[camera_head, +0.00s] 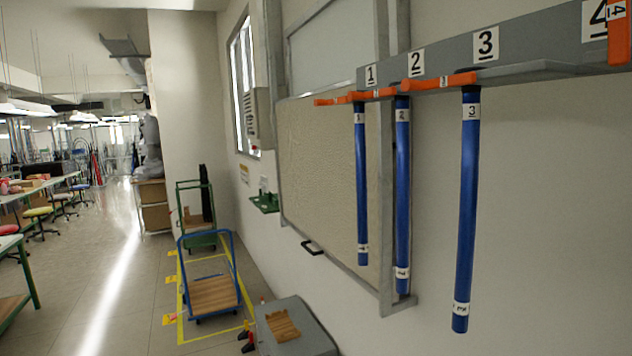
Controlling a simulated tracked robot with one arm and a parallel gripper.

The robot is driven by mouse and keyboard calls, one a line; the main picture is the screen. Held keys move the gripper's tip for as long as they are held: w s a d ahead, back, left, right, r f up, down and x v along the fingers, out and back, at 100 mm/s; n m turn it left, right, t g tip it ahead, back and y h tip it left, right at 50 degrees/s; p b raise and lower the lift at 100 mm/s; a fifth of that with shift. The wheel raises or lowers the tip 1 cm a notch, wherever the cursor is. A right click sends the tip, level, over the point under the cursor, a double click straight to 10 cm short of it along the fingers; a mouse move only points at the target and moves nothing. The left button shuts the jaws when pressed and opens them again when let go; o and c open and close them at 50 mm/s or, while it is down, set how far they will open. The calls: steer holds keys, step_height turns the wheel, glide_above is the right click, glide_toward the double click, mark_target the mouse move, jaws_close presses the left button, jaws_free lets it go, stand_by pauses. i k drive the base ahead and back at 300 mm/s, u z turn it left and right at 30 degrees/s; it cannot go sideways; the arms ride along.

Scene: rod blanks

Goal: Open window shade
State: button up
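A framed opening on the right wall has a pale upper pane (335,48) and a beige, textured panel (315,170) that looks like the shade, covering its lower part. A small black handle (312,247) is at the panel's lower edge. The hanging blue rods hide part of the panel's right side. Another window (242,85) with bright panes is farther left on the same wall. My gripper is not visible in this view, and nothing is seen touching the panel or handle.
Blue rods, including rod 3 (466,210), hang from orange holders on a numbered grey rail (545,40) at right. A grey box (310,335) stands below the panel. A blue trolley (212,290) stands beyond. The floor aisle (110,290) at left is clear.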

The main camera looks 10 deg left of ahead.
mark_target(316, 145)
steer(key=u, duration=0.65)
steer(key=i, duration=1.2)
steer(key=u, duration=0.5)
steer(key=i, duration=1.25)
steer(key=z, duration=0.7)
steer(key=i, duration=0.6)
steer(key=z, duration=0.4)
